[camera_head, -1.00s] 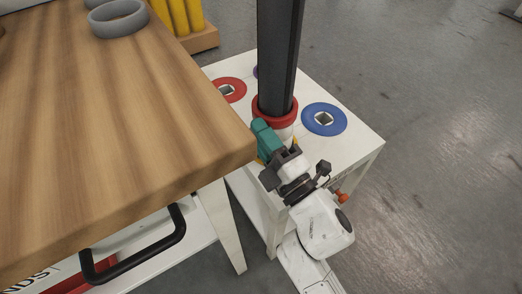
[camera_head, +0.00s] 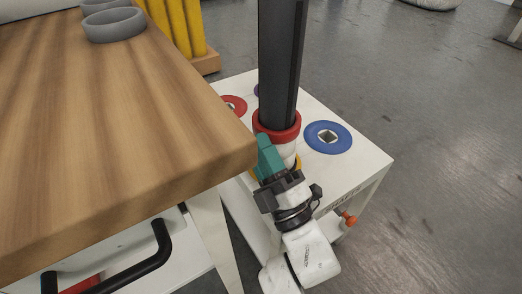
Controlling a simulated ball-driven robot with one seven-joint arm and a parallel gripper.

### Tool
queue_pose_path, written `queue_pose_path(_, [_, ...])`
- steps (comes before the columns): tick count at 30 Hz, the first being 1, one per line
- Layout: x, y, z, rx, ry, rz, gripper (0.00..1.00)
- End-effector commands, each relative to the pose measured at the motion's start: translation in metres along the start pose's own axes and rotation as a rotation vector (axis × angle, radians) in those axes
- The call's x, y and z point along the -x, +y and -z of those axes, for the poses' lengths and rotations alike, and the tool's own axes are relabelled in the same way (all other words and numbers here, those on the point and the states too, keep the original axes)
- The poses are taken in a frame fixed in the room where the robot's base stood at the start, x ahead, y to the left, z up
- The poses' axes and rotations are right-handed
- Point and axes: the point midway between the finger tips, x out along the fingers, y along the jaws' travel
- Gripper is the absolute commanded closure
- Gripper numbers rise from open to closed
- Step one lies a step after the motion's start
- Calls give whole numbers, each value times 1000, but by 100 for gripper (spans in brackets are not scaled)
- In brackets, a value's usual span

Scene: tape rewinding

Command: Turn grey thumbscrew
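I cannot make out a grey thumbscrew in this view. My gripper (camera_head: 268,158) is at the end of the white arm, by the front right corner of the wooden table. A teal piece shows at its tip; I cannot tell whether it is a finger or a held thing. The tip is in front of a red ring (camera_head: 277,126) and a white part below it, at the foot of a tall dark upright. Whether it touches them is unclear. The finger gap is hidden.
The wooden table (camera_head: 100,130) fills the left, with grey rings (camera_head: 114,26) on top and a black handle (camera_head: 125,268) below. The low white table (camera_head: 345,170) bears a blue disc (camera_head: 328,138) and a red disc (camera_head: 234,105). An orange knob (camera_head: 348,218) is at its right side.

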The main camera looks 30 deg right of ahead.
Motion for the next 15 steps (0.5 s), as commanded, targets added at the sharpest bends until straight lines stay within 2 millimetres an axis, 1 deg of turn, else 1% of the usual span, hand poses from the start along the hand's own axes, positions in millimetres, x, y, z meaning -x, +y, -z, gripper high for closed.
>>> queue_pose_path(11, [0, -1, -1, -1, -2, 0, 100])
queue_pose_path(12, [0, -1, -1, -1, -2, 0, 71])
queue_pose_path(15, [0, -1, 0, -1, -1, 0, 62])
